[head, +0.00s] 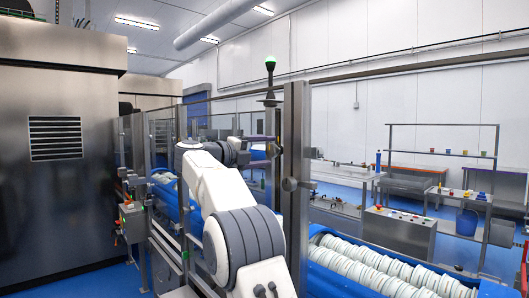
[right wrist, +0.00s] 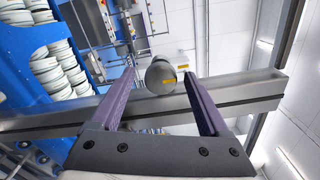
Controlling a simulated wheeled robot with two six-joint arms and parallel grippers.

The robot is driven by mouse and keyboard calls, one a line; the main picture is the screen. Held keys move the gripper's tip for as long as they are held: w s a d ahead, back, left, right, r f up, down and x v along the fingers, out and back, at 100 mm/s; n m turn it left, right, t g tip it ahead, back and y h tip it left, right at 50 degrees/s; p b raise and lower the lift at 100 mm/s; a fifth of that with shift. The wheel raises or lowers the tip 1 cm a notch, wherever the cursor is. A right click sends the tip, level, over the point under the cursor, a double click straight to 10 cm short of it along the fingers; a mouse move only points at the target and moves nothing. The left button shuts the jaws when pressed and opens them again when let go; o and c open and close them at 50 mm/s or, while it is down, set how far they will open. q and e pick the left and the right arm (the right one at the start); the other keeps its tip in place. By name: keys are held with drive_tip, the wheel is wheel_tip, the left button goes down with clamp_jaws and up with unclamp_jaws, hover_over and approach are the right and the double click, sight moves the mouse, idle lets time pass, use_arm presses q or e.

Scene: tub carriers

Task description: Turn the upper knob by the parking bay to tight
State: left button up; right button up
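The upper knob (right wrist: 160,78) is a round grey knob with a small yellow mark, on a metal post (right wrist: 245,92) that crosses the right wrist view. My right gripper (right wrist: 159,73) is open, with one purple finger on each side of the knob and a visible gap on both sides. In the head view the right gripper (head: 268,146) is at the left side of the post (head: 297,130), and its fingers partly hide the upper knob there. A lower dark knob (head: 289,184) shows below on the same post. My left gripper is out of view.
Blue carriers with stacked white rings (head: 390,270) lie right of the post; more stacks show in the right wrist view (right wrist: 45,70). A steel cabinet (head: 55,130) stands at left. Rails and clear panels surround the post. Work benches (head: 405,180) stand farther back.

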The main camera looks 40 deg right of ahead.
drive_tip(key=shift+a, duration=0.45)
drive_tip(key=a+b, duration=0.2)
drive_tip(key=a, duration=0.7)
drive_tip(key=shift+s+a, duration=0.3)
drive_tip(key=shift+s, duration=0.1)
